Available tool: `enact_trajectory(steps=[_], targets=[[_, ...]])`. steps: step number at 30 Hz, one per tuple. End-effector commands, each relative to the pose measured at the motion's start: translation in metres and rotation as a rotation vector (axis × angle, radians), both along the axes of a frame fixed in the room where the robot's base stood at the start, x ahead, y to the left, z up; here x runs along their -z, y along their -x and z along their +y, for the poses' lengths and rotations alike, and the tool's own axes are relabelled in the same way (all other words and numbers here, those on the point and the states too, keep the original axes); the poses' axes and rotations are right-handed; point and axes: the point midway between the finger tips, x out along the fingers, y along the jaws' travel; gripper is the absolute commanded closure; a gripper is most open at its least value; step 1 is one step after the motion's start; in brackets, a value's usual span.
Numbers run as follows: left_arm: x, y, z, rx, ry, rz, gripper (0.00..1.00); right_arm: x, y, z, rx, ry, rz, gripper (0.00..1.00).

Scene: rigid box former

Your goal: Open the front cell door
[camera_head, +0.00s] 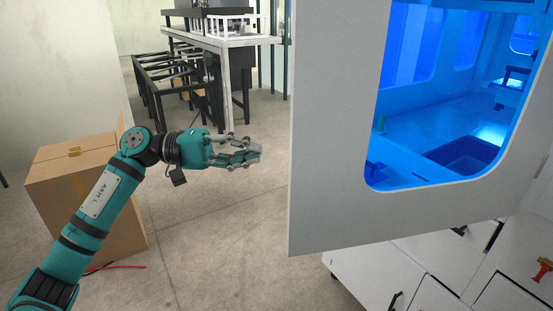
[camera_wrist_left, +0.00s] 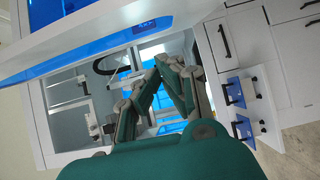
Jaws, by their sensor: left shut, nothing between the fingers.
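The front cell door (camera_head: 335,130) is a light grey panel with a large rounded window, through which the blue-lit cell inside shows. It fills the right half of the head view and seems swung out from the cell, its lower edge overhanging the cabinets. In the left wrist view the door (camera_wrist_left: 110,30) slants across the top, with the cell interior visible below it. No door handle can be made out. My left gripper (camera_head: 257,152) is shut and empty, left of the door's free edge and apart from it in the head view. It also shows in the left wrist view (camera_wrist_left: 160,68). My right gripper is out of view.
White cabinets (camera_head: 372,275) with dark handles stand below the door. A red fitting (camera_head: 543,268) is at the lower right. A cardboard box (camera_head: 70,185) stands behind my left arm. A white-framed bench (camera_head: 225,42) is farther back. The floor (camera_head: 215,230) between is clear.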

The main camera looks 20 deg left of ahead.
Motion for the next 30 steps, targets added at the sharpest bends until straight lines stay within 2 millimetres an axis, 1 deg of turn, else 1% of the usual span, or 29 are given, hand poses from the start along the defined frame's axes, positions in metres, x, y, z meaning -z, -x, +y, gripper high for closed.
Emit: enact_trajectory(steps=[1, 4, 12, 14, 15, 16, 21, 24, 30], targets=[[-0.004, -0.002, -0.007, 0.003, 0.001, 0.001, 1.0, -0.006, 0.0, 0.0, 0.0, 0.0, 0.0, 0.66], [-0.006, -0.007, -0.025, 0.005, 0.005, 0.002, 1.0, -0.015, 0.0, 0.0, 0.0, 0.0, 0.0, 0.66], [-0.007, -0.025, -0.08, 0.003, 0.008, 0.004, 1.0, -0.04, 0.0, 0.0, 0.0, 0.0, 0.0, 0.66], [-0.006, -0.028, -0.091, 0.002, 0.007, 0.003, 1.0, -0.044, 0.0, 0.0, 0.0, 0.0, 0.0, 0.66], [-0.005, -0.019, -0.093, 0.002, 0.004, 0.005, 1.0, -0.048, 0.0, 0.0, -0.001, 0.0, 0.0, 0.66], [-0.004, -0.015, -0.095, 0.002, 0.004, 0.006, 1.0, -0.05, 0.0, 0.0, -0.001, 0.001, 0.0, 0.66], [-0.003, 0.001, -0.105, 0.0, 0.005, 0.006, 1.0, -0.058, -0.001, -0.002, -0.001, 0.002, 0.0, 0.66], [-0.002, 0.005, -0.107, -0.001, 0.006, 0.005, 1.0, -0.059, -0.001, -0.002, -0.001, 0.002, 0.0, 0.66], [-0.001, 0.006, -0.108, -0.001, 0.007, 0.005, 1.0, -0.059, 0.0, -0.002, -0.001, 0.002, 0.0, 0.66]])
